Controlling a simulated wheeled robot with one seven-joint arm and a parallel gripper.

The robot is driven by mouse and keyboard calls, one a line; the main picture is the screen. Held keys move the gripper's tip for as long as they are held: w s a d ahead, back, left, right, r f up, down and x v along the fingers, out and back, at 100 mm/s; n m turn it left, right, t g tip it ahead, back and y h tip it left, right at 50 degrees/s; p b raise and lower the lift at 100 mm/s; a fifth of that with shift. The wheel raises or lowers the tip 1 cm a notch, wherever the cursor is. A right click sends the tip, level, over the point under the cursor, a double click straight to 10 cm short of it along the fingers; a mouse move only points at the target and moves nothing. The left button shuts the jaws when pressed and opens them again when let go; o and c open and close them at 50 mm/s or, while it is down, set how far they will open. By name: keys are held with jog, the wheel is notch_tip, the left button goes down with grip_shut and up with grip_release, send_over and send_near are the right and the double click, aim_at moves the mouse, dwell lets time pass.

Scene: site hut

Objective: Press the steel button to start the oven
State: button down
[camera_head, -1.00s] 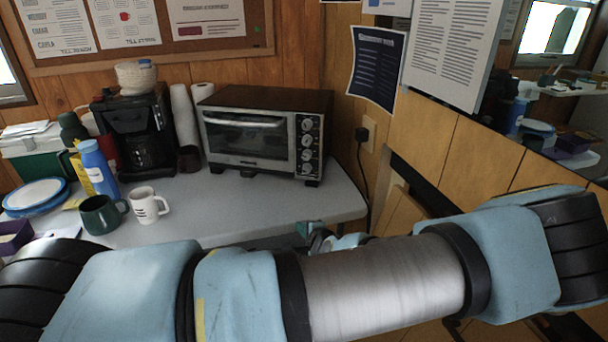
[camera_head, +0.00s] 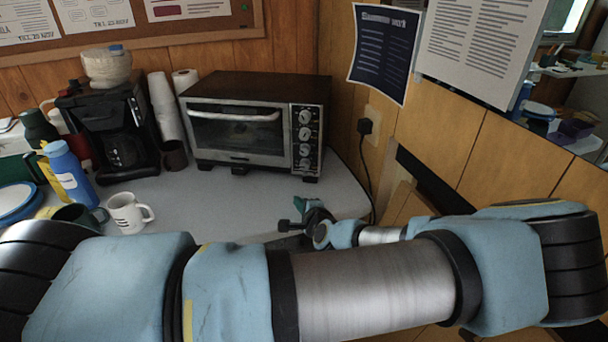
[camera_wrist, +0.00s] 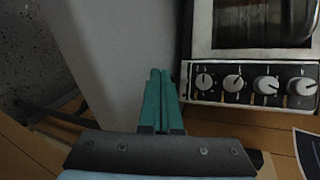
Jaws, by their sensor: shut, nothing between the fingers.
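The toaster oven (camera_head: 237,140) stands on the grey table, its front with a dark glass door and a steel control panel (camera_head: 307,140) on the right side. Several round controls run down the panel; I cannot tell which is the steel button. In the wrist view the panel (camera_wrist: 250,98) lies sideways at the right, with its row of round controls. My gripper (camera_wrist: 158,78) has two green fingers pressed together, empty, left of the panel and apart from it. In the head view my gripper (camera_head: 299,204) is small, at the table's front right, in front of and below the oven.
A plug and cord (camera_head: 365,127) hang on the wall at the right. The table (camera_head: 225,205) in front of the oven is clear.

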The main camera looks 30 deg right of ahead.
aim_at(305, 191)
jog(key=shift+w, duration=0.1)
jog(key=w+d, duration=0.1)
jog(key=w, duration=0.1)
jog(key=w+d+b, duration=0.1)
jog(key=w+d, duration=0.1)
jog(key=w+d+b, duration=0.1)
jog(key=w, duration=0.1)
jog(key=shift+d+f, duration=0.2)
jog(key=shift+d, duration=0.05)
jog(key=shift+w+d+r+b, duration=0.2)
jog(key=shift+w+d+b, duration=0.1)
jog(key=shift+w+b, duration=0.2)
jog(key=shift+d, duration=0.1)
dwell(1.5)
jog(key=shift+w+f+b, duration=0.1)
jog(key=shift+w+b, duration=0.05)
jog(key=shift+b, duration=0.2)
jog(key=shift+w+d, duration=0.15)
jog(key=shift+d, duration=0.05)
